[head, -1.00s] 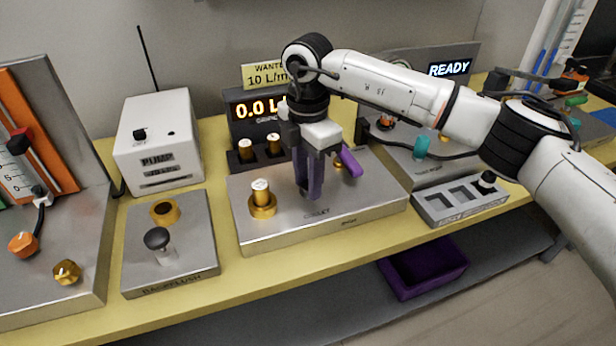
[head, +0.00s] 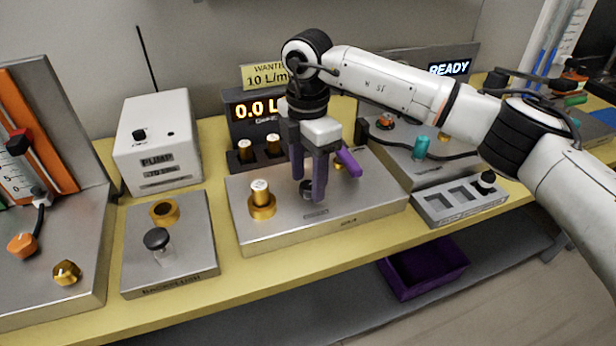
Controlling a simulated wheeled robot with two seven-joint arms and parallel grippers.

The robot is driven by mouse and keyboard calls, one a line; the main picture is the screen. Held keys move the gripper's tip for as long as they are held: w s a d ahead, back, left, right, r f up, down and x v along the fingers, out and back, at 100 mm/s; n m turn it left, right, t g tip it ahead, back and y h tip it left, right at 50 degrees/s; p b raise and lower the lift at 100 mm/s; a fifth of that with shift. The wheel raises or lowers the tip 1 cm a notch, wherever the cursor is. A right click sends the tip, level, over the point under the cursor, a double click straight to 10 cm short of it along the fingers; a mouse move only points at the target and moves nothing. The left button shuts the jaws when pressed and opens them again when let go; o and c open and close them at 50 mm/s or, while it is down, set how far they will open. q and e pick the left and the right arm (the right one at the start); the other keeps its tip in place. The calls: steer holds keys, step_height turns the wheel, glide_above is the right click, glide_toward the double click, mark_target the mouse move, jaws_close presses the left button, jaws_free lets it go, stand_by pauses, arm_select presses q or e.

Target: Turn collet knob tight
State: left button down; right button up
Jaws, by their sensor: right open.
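A dark round knob (head: 306,188), which looks like the collet knob, sits on top of the long silver box (head: 365,208) in the middle of the bench. My right gripper (head: 309,188) points down over it with its purple fingers apart. The knob shows in the gap between two fingers, and part of it is hidden behind the front finger. I cannot tell whether a finger touches it. My left gripper is out of view.
A brass post with a white top (head: 261,198) stands left of the gripper on the same box. A small brass part is partly hidden behind the fingers. The display (head: 256,111) reading 0.0 stands behind. A slotted grey tray (head: 459,206) lies to the right.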

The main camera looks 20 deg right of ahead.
mark_target(308, 186)
step_height(308, 186, up, 10)
stand_by(0.4)
steer(key=shift+s+f, duration=0.1)
steer(key=shift+f, duration=0.05)
